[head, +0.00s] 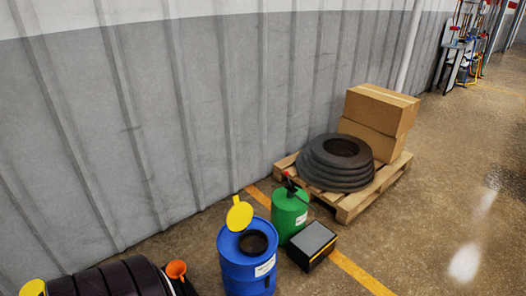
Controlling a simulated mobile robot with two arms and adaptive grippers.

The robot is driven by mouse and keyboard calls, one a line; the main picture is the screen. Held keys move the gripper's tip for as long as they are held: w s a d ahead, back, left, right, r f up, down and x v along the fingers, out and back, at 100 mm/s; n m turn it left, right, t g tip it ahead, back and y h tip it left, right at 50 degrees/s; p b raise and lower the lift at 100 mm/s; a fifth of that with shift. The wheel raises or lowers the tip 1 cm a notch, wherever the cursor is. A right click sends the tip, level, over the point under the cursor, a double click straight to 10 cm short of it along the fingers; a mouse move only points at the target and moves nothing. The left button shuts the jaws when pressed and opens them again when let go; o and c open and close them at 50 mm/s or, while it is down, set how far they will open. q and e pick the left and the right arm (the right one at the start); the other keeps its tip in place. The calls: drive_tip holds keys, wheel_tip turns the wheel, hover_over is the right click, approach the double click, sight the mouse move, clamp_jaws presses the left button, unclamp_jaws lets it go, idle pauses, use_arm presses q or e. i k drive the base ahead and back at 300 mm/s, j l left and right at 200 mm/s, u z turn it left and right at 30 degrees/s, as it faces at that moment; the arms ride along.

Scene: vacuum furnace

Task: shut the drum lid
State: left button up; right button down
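A blue drum (247,272) stands upright on the floor at the bottom middle of the head view, its lower part cut off by the frame edge. Its round yellow lid (239,216) is open, tilted up at the back left of the drum top. A dark round opening (253,243) shows in the top of the drum. Neither of my grippers shows in the view.
A green drum (289,214) with a red-and-black fitting and a black box (312,243) stand close right of the blue drum. A pallet (350,206) holds tires and cartons. An orange funnel (176,269) and dark ribbed object (105,280) lie left. Floor at right is clear.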

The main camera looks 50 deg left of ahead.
sight(239, 216)
drive_tip(key=i+u, duration=0.4)
drive_tip(key=i+l+u, duration=0.25)
drive_tip(key=i+u, duration=0.2)
drive_tip(key=i+l+u, duration=0.4)
drive_tip(key=i, duration=0.15)
